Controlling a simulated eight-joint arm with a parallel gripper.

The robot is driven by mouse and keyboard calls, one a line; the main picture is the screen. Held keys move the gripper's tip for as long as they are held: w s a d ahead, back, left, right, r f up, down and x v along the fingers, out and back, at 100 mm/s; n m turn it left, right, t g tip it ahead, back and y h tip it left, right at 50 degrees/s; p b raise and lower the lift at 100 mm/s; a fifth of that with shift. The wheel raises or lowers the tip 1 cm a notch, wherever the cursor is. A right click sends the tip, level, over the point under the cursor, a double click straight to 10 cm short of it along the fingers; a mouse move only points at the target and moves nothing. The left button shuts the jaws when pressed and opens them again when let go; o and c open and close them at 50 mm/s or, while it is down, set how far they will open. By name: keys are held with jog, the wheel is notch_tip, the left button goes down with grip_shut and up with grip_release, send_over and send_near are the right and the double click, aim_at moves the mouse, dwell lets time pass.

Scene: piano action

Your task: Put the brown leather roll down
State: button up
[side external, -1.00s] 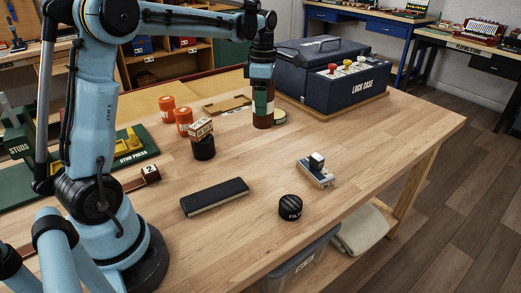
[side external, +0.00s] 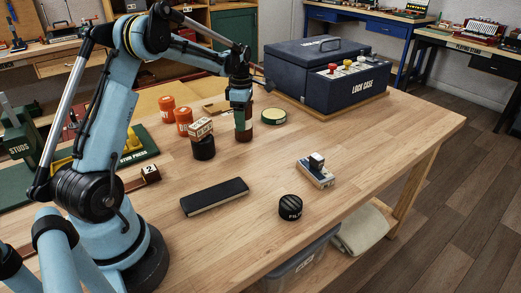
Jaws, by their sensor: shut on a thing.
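The brown leather roll (side external: 244,134) is upright at the lower end of my gripper (side external: 241,117), over the middle of the wooden bench. My gripper points straight down and is shut on the roll's upper part, hiding much of it. The roll's lower end is at or very close to the bench top; I cannot tell whether it touches.
A round green-rimmed tin (side external: 273,116) stands just right of the roll. A black cylinder with a small box (side external: 200,128) on it stands to the left, near orange pots (side external: 183,121). The dark blue lock case (side external: 335,75) is behind right.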

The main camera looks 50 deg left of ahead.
jog(key=shift+f, duration=0.3)
jog(key=o, duration=1.1)
jog(key=shift+r, duration=0.1)
